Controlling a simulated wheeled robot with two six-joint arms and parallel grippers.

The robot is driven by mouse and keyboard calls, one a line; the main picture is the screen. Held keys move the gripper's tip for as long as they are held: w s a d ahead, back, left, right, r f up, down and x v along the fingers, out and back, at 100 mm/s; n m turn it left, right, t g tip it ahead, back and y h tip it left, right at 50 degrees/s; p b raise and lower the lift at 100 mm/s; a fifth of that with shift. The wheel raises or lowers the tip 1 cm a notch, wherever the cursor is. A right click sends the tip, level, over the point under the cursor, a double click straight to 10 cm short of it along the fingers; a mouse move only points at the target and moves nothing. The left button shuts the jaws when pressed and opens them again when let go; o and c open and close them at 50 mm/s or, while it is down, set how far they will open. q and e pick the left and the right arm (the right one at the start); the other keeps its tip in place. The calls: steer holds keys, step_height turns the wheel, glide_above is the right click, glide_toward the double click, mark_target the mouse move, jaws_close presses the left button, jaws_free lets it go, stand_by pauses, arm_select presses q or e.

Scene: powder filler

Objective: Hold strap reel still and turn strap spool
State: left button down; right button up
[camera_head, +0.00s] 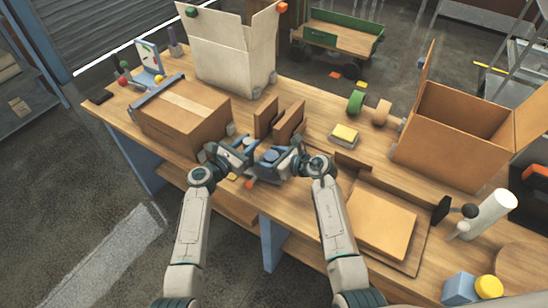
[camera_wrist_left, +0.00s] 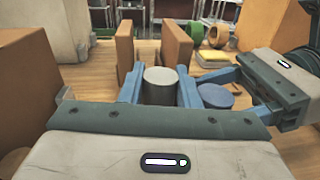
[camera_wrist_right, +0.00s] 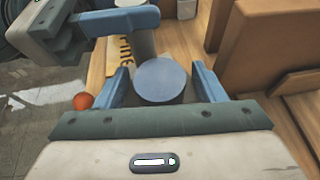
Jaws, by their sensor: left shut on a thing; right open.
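A grey upright cylinder (camera_wrist_left: 160,82) stands between the fingers of my left gripper (camera_wrist_left: 160,88), which is shut on it. A part with a round blue top (camera_wrist_right: 160,80) lies between the fingers of my right gripper (camera_wrist_right: 162,88). That gripper is open, with a gap on each side of the blue top. The blue top also shows in the left wrist view (camera_wrist_left: 215,96) and the head view (camera_head: 271,155). I cannot tell which part is the strap reel and which the spool. In the head view my left gripper (camera_head: 236,157) and right gripper (camera_head: 273,160) are side by side at the table's front edge.
A closed carton (camera_head: 180,115) stands left of my grippers. Brown upright panels (camera_head: 288,122) stand just behind them. A yellow printed strip (camera_wrist_right: 122,52) and an orange ball (camera_wrist_right: 83,101) lie close by. An open carton (camera_head: 450,135) stands at the right.

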steer(key=v, duration=1.2)
arm_select(q)
steer(key=c, duration=1)
jaws_free()
